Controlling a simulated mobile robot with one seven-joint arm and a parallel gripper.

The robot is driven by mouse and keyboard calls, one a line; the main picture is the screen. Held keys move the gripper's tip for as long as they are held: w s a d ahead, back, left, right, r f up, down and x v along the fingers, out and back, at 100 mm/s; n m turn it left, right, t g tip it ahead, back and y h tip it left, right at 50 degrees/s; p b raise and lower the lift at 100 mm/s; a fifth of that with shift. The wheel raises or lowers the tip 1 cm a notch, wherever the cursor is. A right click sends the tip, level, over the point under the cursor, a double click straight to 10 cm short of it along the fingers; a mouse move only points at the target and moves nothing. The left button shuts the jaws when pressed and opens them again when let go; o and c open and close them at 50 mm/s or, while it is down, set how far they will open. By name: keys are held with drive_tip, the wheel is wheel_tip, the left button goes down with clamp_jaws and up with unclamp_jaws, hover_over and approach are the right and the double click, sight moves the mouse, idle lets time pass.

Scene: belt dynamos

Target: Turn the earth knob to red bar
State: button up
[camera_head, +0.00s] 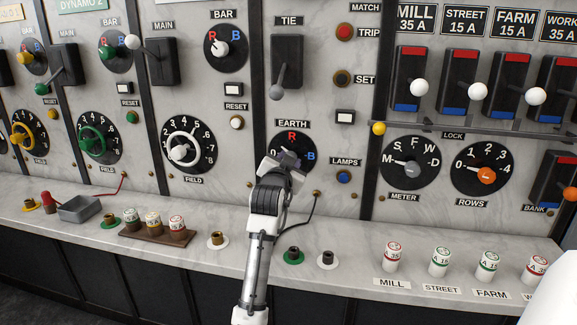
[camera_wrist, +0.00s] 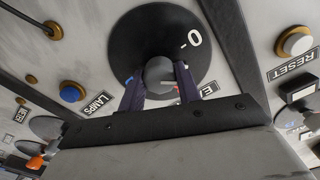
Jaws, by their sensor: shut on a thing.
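The EARTH dial (camera_head: 309,142) is a round black plate on the marble panel, with a red R at its top and a blue B at its right. In the wrist view the dial (camera_wrist: 130,45) shows a white 0 with its tick. My gripper (camera_head: 288,159) is at the dial and hides its middle in the head view. In the wrist view my gripper (camera_wrist: 159,84) has its two dark fingers on either side of the grey earth knob (camera_wrist: 159,70), shut on it. The knob's pointer direction is not clear, and the red bar is hidden in the wrist view.
The LAMPS button (camera_head: 344,177) is right of the dial, and the white RESET button (camera_head: 237,122) is left. A TIE lever (camera_head: 279,92) hangs above. Fuses and sockets stand on the ledge below, with a black cable (camera_head: 312,213) near my arm.

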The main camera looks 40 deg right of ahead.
drive_tip(key=m+b, duration=0.1)
drive_tip(key=m, duration=0.8)
drive_tip(key=shift+m+b, duration=0.3)
drive_tip(key=shift+b, duration=0.1)
idle(0.4)
drive_tip(key=o, duration=1)
drive_tip(key=shift+c, duration=0.2)
drive_tip(key=shift+s, duration=0.1)
drive_tip(key=b+v, duration=0.3)
drive_tip(key=v, duration=1)
drive_tip(key=shift+s+a, duration=0.2)
drive_tip(key=shift+a, duration=0.15)
